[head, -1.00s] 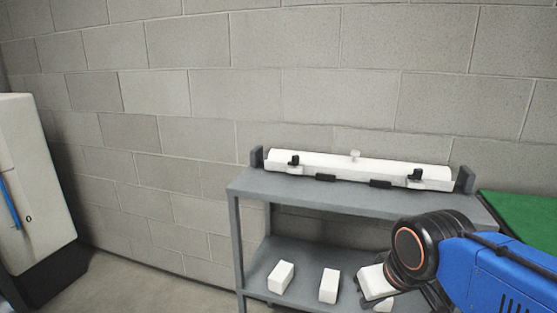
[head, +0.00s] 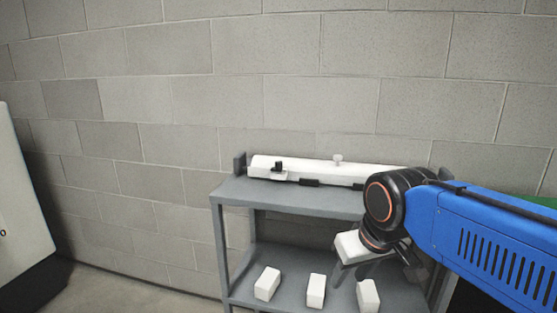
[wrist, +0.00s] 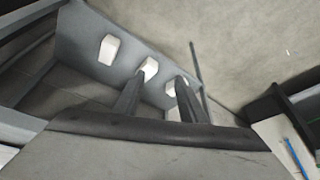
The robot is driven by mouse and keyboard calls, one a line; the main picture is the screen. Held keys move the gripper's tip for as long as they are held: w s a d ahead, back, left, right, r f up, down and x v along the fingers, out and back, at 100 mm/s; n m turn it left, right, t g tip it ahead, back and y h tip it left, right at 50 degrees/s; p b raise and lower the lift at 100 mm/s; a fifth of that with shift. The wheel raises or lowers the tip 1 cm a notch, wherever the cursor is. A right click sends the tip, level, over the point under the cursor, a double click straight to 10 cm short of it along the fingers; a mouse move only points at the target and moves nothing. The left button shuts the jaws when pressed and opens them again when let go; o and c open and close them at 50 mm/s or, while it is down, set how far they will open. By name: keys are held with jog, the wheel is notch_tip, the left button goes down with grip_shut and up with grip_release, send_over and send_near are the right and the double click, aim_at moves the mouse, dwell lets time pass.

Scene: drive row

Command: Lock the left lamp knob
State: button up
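The lamp (head: 320,171) is a long white bar lying on the top shelf in the head view. Its left knob (head: 278,166) is small and black, standing near the bar's left end. The right end of the bar and its right knob are hidden behind my arm. My gripper hangs below my wrist, in front of the shelf and to the right of the left knob, well apart from it. In the wrist view, my gripper (wrist: 161,80) shows two dark fingers standing apart with nothing held between them. The lamp cannot be made out there.
The grey shelf unit (head: 290,197) stands against a block wall. White blocks (head: 267,283) lie on its lower shelf, also seen in the wrist view (wrist: 108,48). A dark end bracket (head: 240,163) stands left of the lamp. A white cabinet (head: 22,200) is at far left; floor lies between.

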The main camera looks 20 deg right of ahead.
jog(key=w+a+r+g, duration=0.2)
jog(key=w+r, duration=1.6)
jog(key=r, duration=0.4)
jog(key=g, duration=0.2)
send_near(277, 166)
jog(key=shift+m, duration=0.3)
jog(key=f, duration=0.5)
jog(key=w+d+f, duration=0.1)
jog(key=f, duration=0.1)
jog(key=shift+f, duration=0.25)
grip_shut()
